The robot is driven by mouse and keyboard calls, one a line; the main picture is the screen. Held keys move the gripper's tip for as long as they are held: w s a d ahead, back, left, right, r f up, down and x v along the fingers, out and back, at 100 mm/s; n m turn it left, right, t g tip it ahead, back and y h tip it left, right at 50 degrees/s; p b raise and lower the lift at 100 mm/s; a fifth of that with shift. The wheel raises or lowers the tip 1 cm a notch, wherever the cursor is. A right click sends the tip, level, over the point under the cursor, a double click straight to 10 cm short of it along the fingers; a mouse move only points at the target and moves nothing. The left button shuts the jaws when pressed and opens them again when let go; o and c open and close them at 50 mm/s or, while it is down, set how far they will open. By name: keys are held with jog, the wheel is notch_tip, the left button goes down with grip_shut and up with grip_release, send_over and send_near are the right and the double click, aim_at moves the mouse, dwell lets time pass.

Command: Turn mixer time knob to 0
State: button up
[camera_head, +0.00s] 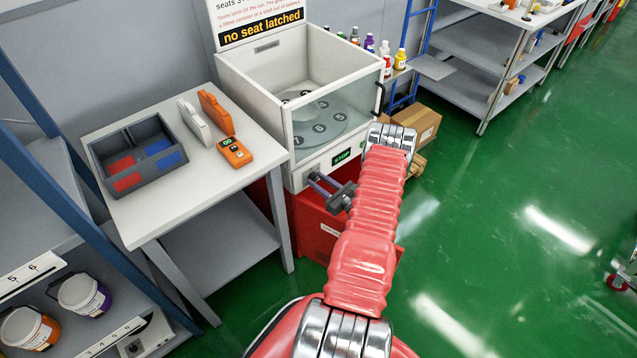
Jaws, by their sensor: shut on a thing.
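The mixer (256,95) is a white open-topped box with a clear front and a grey disc (316,125) with numbered seats inside. Its lower front panel carries a small dark display with green text (342,157), too small to read surely. My gripper (316,180) reaches from the right to the lower left of this panel. Its fingers are shut on the time knob at the panel. The knob is hidden by the fingers, so its setting cannot be read.
A white table (178,205) on the left bears a grey divided tray (96,165), an orange meter (235,152) and two upright holders. A red cabinet (318,228) stands under the mixer. Cardboard boxes (416,122) lie behind my arm.

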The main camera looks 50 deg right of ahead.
jog(key=n+h, duration=0.1)
jog(key=n, duration=0.4)
jog(key=shift+a+n, duration=0.1)
jog(key=shift+n, duration=0.3)
jog(key=n+h, duration=0.1)
jog(key=n, duration=0.4)
jog(key=shift+a, duration=0.1)
jog(key=o, duration=0.8)
jog(key=shift+o, duration=1.2)
jog(key=shift+r, duration=0.1)
jog(key=v, duration=1.3)
jog(key=shift+s+a+r, duration=0.1)
jog(key=shift+s+r, duration=0.05)
jog(key=shift+s, duration=0.2)
